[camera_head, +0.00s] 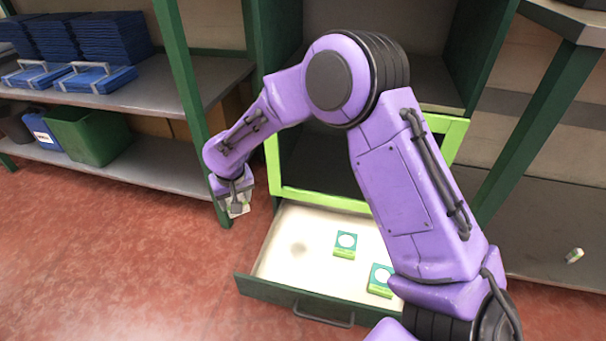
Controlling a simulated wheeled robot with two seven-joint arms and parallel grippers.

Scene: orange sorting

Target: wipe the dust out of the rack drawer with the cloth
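The rack drawer (317,299) is pulled open at the bottom of the green rack. Its pale floor bears a faint grey dust smudge (299,248) on the left side. My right arm reaches in from the lower right and crosses in front of the rack. My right gripper (238,204) points down, left of the drawer and apart from it. A small pale piece that looks like the cloth (238,209) shows between its fingers, which appear shut on it. My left gripper is not in view.
Two green-and-white boxes (345,244) (380,280) stand in the drawer, the nearer one partly beside my arm. A bright green frame (318,199) borders the opening above. Left shelves hold blue stacks (112,40) and a green bin (88,136). A small white-green item (574,255) lies on the right shelf.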

